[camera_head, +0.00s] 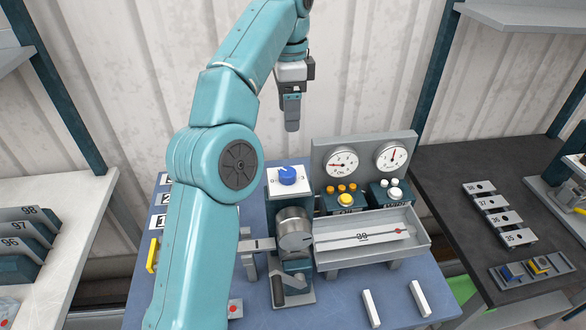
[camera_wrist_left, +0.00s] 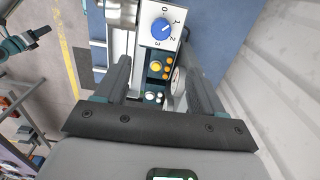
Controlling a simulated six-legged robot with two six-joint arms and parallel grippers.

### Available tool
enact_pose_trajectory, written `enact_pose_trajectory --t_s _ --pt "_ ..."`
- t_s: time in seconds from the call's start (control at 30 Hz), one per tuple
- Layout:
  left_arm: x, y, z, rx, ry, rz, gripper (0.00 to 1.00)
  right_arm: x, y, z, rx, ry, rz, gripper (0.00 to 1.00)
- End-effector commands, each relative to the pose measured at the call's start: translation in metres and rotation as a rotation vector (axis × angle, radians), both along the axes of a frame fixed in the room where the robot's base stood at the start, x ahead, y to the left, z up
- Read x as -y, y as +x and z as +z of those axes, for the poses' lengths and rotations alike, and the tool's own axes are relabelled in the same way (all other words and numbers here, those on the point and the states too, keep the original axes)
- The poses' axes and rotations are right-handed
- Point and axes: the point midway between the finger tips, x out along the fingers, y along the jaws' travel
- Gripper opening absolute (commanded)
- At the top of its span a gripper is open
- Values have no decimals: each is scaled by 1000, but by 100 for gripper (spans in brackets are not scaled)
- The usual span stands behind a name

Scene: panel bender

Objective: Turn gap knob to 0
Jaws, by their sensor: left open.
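The blue gap knob (camera_head: 288,176) sits on a white dial plate (camera_head: 272,182) at the back of the bench. In the left wrist view the knob (camera_wrist_left: 162,28) has the numbers 0 to 3 around it. Its pale mark seems to face near 1, but it is too small to be sure. My left gripper (camera_head: 292,112) hangs above and behind the knob, pointing down, apart from it. In the left wrist view its fingers (camera_wrist_left: 158,65) are open and empty, with the knob beyond their tips. A small teal arm end (camera_wrist_left: 38,32) there looks like my right gripper; its jaws are unclear.
Right of the knob stand two button boxes with a yellow button (camera_head: 346,199) and a white button (camera_head: 394,194), below two gauges (camera_head: 342,163). A metal cylinder (camera_head: 294,228) and a tray (camera_head: 420,238) holding a plate marked 38 are in front. Air above the knob is clear.

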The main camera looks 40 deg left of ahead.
Motion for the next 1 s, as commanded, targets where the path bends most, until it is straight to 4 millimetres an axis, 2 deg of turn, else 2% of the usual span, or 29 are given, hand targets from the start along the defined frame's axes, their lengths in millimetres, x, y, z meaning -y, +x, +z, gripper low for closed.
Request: enact_pose_trajectory --t_s 0.17,0.37,0.5,0.73,0.9,1.0 --pt "-3 -2 -4 0 0 -7 69 0 0 -1 0 0 0 48" --pt "-4 -3 -25 -3 -2 -3 69 0 0 -4 0 0 0 48" --pt "-3 -4 -62 -3 -2 -3 69 0 0 -23 0 0 0 48" --pt "-3 -4 -114 -4 -2 -3 69 0 0 -34 0 0 0 48" --pt "-3 -4 -143 -1 -2 -5 69 0 0 -35 0 0 0 48" --pt "-3 -4 -154 -1 -1 -6 69 0 0 -35 0 0 0 48"
